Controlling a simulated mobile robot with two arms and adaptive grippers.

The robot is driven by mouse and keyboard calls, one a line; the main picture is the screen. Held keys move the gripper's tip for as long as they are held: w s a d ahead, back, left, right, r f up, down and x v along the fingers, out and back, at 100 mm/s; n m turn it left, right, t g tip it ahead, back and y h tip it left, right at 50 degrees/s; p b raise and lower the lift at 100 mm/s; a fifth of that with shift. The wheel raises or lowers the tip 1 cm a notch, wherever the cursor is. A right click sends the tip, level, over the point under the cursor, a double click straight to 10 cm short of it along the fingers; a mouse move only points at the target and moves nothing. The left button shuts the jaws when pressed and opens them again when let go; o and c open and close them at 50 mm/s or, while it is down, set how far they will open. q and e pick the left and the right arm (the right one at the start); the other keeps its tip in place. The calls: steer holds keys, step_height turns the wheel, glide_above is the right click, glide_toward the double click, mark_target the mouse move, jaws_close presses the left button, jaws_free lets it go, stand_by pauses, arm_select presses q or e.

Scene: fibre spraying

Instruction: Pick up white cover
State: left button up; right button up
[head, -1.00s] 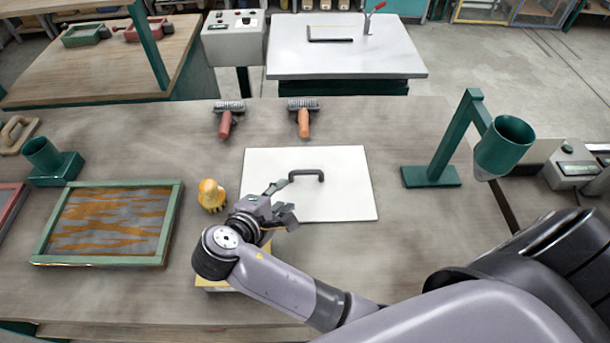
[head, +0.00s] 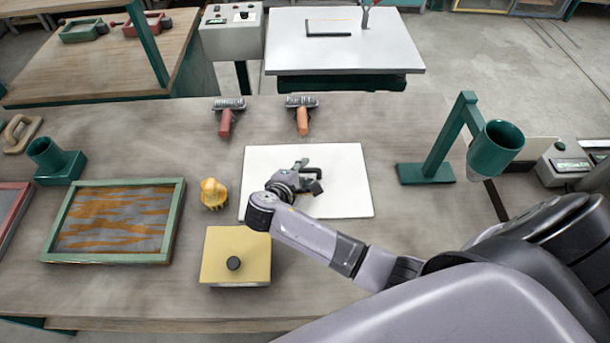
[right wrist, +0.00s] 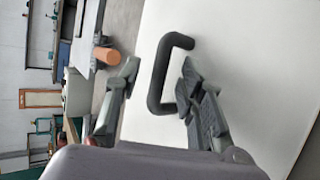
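The white cover (head: 348,195) is a flat white board lying on the table in the head view. Its black bar handle (head: 317,170) is partly hidden by my right gripper (head: 308,176). In the right wrist view the cover (right wrist: 245,60) fills the right side. There the handle (right wrist: 157,85) stands between the two parted fingers of my right gripper (right wrist: 158,82). The right finger is close to the handle and the left finger is clearly apart from it. My left gripper is not in view.
A yellow block with a dark knob (head: 228,268) and a yellow brush-like tool (head: 213,193) are left of the cover. A green-framed screen (head: 180,200) lies farther left. Two rollers (head: 227,118) lie behind. A green stand with a cup (head: 428,172) is at right.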

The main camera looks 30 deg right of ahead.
steer(key=shift+c, duration=0.5)
jaws_close()
stand_by(0.6)
